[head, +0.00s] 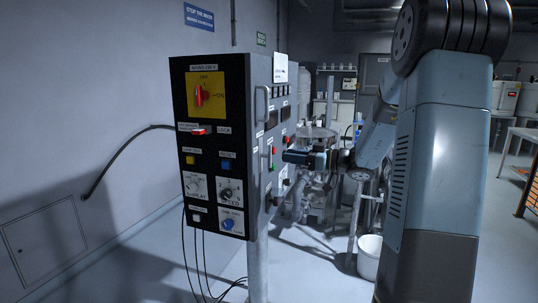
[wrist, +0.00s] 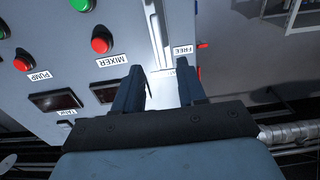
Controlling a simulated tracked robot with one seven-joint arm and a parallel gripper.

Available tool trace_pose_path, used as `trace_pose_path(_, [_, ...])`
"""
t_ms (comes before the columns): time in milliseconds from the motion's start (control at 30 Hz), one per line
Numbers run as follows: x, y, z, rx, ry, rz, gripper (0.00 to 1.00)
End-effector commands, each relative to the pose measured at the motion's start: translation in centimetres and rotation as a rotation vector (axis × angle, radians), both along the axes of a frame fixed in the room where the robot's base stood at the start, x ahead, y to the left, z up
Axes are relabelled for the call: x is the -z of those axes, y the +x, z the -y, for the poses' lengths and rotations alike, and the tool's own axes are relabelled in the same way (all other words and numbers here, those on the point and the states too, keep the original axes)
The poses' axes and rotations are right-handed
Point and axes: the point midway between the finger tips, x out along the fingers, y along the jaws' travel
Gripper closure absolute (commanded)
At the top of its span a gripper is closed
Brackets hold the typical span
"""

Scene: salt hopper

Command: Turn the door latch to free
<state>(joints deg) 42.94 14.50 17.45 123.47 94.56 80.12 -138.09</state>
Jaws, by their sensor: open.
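My gripper (head: 286,156) reaches the side face of the control cabinet (head: 260,190) from the right in the head view. In the wrist view my gripper (wrist: 160,78) is open, its two dark fingers apart at the grey cabinet face. A white FREE label (wrist: 183,51) shows upside down just beyond the right finger. A second label between the fingers is partly hidden and unreadable. A pale metal strip (wrist: 158,30) runs down toward the gap between the fingers. I cannot clearly make out the latch or tell how it is turned. Nothing is visibly held.
In the wrist view, a red MIXER button (wrist: 102,41), a red PUMP button (wrist: 22,64) and dark displays (wrist: 55,101) lie left of the fingers. The cabinet front carries a red rotary switch (head: 199,95) on yellow. A white bucket (head: 369,257) stands on the floor.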

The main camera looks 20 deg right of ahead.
Motion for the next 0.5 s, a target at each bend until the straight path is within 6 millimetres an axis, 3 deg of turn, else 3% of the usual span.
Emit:
trace_pose_path(300, [0.0,3.1,-4.5,-0.004,0.000,0.000,0.59])
trace_pose_path(500, [0.0,4.3,-6.1,-0.003,-0.001,0.001,0.59])
